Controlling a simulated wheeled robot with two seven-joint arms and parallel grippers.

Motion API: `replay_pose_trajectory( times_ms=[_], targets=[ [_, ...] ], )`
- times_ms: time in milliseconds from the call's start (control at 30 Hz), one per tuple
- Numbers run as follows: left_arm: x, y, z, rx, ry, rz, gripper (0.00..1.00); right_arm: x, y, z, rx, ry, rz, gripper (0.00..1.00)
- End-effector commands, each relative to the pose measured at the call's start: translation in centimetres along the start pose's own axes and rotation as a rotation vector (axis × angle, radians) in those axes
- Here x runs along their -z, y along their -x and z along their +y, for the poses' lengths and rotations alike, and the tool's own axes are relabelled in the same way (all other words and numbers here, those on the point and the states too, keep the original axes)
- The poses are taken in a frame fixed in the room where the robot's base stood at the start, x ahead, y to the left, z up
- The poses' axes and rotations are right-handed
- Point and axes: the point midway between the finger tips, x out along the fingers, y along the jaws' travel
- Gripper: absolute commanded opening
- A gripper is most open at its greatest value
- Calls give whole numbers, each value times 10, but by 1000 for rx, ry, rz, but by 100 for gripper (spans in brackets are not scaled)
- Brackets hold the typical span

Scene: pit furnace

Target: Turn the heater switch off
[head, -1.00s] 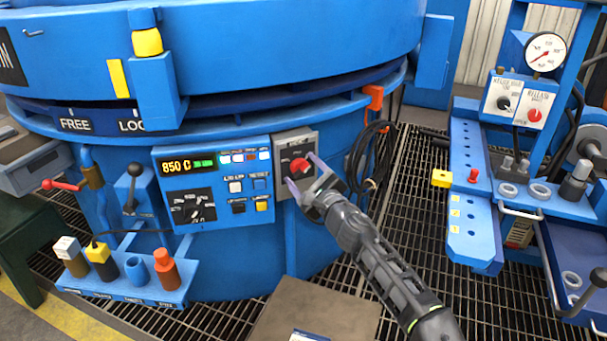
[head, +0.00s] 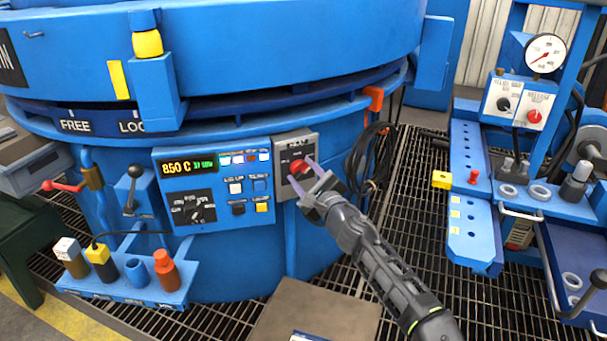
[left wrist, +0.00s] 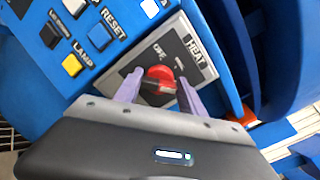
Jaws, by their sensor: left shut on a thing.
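The heater switch is a red rotary knob (head: 299,166) on a grey plate marked HEAT (left wrist: 196,50), at the right end of the blue furnace panel. In the left wrist view the knob (left wrist: 160,74) shows between the two pale purple fingers, with an OFF label above it. My left gripper (head: 302,172) is shut on the knob, one finger on each side. The fingers and the viewing angle make the knob's exact setting hard to tell. My right gripper is not in view.
The blue control panel (head: 215,212) has a display reading 850 C, several buttons and a black selector dial. Black cable coils (head: 372,160) hang right of the switch. A blue stand with a pressure gauge (head: 545,52) is at the right. A flat box top (head: 315,315) lies below.

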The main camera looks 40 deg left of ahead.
Motion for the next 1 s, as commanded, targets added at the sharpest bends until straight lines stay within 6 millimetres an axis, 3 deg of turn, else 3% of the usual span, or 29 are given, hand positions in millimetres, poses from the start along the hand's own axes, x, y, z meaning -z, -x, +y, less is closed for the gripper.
replay_pose_trajectory(
  times_ms=[467, 1000],
  targets=[
    [1, 0, 2, -1, 143, 0, 7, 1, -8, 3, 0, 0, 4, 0],
    [4, 0, 6, -1, 614, 0, 7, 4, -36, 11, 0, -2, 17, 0]
  ],
)
